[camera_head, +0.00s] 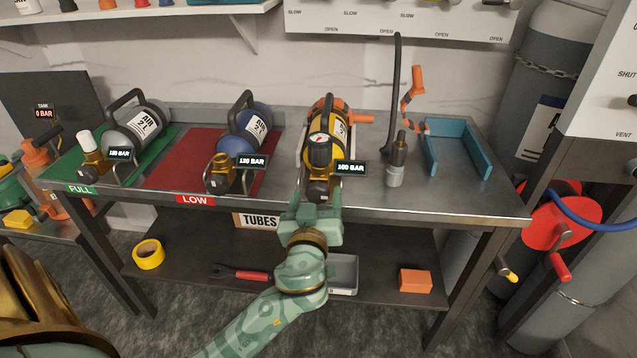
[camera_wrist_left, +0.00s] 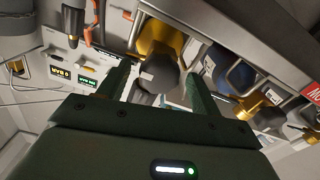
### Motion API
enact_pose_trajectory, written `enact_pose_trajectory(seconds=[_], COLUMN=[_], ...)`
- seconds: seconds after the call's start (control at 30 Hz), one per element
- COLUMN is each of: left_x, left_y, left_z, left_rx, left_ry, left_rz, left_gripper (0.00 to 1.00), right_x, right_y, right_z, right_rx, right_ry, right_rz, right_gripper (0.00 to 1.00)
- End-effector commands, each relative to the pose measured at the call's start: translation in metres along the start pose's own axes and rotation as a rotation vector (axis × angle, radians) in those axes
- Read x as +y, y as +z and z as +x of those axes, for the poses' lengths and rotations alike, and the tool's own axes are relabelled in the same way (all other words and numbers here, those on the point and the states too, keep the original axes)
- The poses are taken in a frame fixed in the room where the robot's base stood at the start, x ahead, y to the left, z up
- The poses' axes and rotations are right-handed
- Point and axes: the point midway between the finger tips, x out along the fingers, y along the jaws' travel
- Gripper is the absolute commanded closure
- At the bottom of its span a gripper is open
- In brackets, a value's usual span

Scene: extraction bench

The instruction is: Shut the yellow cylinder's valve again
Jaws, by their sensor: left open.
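The yellow cylinder (camera_head: 342,128) lies in a wire cradle on the steel bench, its valve end facing me, with a round gauge (camera_head: 318,140) and a tag reading 160 BAR (camera_head: 351,168). A dark fitting covers part of its valve end. My left gripper (camera_head: 314,199) is just in front of and below that end. In the left wrist view the gripper (camera_wrist_left: 160,92) is open, and a dark rounded knob (camera_wrist_left: 160,72) shows between its fingers, with the yellow cylinder (camera_wrist_left: 162,38) behind. I cannot tell whether the fingers touch the knob. My right gripper is not in view.
A blue cylinder (camera_head: 244,136) lies on the red LOW mat (camera_head: 172,170), a grey one (camera_head: 135,128) on the green FULL mat (camera_head: 70,174). A hose fitting (camera_head: 396,170) and a teal tray (camera_head: 478,166) are at right. The lower shelf holds tape (camera_head: 148,254) and a wrench (camera_head: 240,273).

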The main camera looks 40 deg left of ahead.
Motion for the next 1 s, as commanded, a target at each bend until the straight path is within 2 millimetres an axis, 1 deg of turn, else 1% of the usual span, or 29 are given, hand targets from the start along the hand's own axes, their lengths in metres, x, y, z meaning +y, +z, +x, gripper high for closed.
enact_pose_trajectory(seconds=[0.33,0.37,0.4,0.47,0.5,0.77,1.0], left_x=[-0.0001,-0.0001,-0.0001,0.0,-0.0001,-0.0001,0.0002], left_y=[0.0,0.0,0.0,0.0,0.0,-0.0002,-0.0014], left_z=[-0.0016,-0.0015,-0.0015,-0.0015,-0.0014,-0.0014,-0.0016], left_rx=[0.0,0.0,0.0,0.0,0.0,0.0,0.0], left_ry=[-0.002,-0.002,-0.002,-0.002,-0.002,-0.002,-0.003], left_rz=[0.0,0.0,0.0,0.0,0.0,0.012,0.098], left_gripper=[0.35,0.41,0.52,0.69,0.8,0.8,0.8], right_x=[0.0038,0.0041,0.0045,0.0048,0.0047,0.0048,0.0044], right_y=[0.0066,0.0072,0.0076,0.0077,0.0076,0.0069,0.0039], right_z=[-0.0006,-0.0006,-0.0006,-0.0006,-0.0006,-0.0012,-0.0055], right_rx=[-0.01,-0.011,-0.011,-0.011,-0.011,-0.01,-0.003], right_ry=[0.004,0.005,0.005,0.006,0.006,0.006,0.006], right_rz=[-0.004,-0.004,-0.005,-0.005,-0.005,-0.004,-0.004], right_gripper=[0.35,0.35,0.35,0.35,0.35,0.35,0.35])
